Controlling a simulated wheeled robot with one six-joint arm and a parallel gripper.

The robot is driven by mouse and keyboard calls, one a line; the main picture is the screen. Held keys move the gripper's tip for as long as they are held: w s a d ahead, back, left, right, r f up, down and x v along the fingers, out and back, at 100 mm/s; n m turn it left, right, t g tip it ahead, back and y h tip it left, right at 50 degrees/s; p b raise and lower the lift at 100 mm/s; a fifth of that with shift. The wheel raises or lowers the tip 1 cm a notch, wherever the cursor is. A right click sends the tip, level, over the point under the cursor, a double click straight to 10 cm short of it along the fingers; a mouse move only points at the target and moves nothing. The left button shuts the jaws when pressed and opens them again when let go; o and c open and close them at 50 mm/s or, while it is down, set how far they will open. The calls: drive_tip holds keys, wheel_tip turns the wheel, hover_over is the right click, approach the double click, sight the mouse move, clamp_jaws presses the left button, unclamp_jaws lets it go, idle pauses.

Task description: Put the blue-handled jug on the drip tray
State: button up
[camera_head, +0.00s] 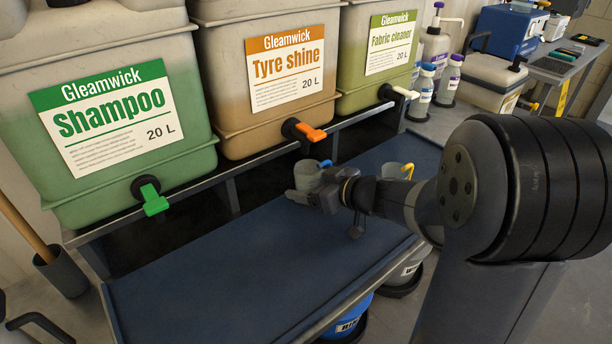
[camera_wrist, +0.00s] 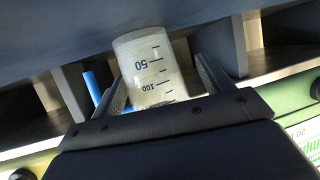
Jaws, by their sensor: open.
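The jug with the blue handle (camera_head: 306,174) stands on the blue bench top, below the orange tap. In the wrist view the clear jug (camera_wrist: 148,66) shows upside down with its measuring marks, and its blue handle (camera_wrist: 92,86) is at the left. My gripper (camera_head: 304,193) is at the jug. In the wrist view my gripper (camera_wrist: 162,82) is open, with one finger on either side of the jug. I cannot tell whether the fingers touch it. I cannot pick out a drip tray for certain.
A second jug with a yellow handle (camera_head: 393,171) stands to the right, behind my arm. Shampoo (camera_head: 110,120), Tyre shine (camera_head: 280,75) and Fabric cleaner (camera_head: 385,50) tanks with taps stand behind the bench. The bench's left and front part (camera_head: 220,275) is clear.

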drive_tip(key=v, duration=1.1)
drive_tip(key=shift+r+b, duration=0.2)
drive_tip(key=shift+b, duration=0.15)
